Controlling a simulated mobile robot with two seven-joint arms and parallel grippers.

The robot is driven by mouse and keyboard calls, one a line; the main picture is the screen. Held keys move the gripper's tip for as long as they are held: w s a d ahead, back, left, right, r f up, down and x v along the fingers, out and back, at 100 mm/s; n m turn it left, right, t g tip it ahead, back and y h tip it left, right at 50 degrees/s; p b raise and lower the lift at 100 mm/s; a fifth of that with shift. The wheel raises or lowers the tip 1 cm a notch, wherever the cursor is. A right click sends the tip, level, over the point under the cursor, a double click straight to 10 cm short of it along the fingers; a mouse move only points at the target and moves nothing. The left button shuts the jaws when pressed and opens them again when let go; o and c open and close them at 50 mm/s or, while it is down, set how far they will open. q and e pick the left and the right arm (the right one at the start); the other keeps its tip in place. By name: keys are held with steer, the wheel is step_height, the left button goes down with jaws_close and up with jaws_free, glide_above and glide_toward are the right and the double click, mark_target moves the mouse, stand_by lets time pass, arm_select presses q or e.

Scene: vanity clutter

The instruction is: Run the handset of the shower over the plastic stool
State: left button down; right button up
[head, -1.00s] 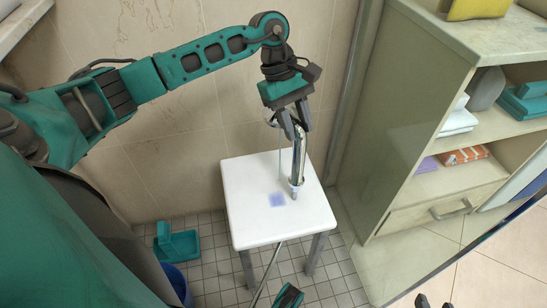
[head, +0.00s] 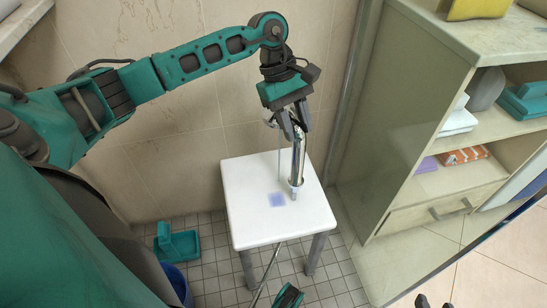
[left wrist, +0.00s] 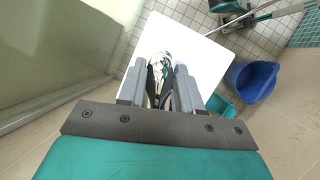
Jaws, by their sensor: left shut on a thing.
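The chrome shower handset (head: 298,160) hangs steeply from my left gripper (head: 293,122). My left gripper is shut on it, and its lower end is at the stool top, right of the middle. I cannot tell whether it touches. The white plastic stool (head: 250,180) has grey legs and a pale violet patch (head: 277,199) on its top, left of the handset's end. In the left wrist view, my left gripper (left wrist: 160,75) is over the stool (left wrist: 207,62), with the handset (left wrist: 160,60) between the fingers, partly hidden.
A shelf cabinet (head: 395,150) stands to the right and a tiled wall behind. A teal dustpan-like thing (head: 178,243) and a blue bucket (left wrist: 252,80) are on the floor left of the stool. A long-handled tool (head: 288,296) lies in front.

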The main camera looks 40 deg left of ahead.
arm_select(q)
steer(key=s+a, duration=0.1)
steer(key=s, duration=0.5)
steer(key=shift+a, duration=0.25)
stand_by(0.6)
steer(key=shift+d, duration=0.1)
stand_by(0.9)
steer(key=w+d+b, duration=0.1)
steer(key=w+d, duration=0.2)
steer(key=d, duration=0.2)
steer(key=shift+w+d, duration=0.15)
steer(key=shift+w, duration=0.1)
stand_by(0.6)
steer(key=shift+r, duration=0.1)
stand_by(0.9)
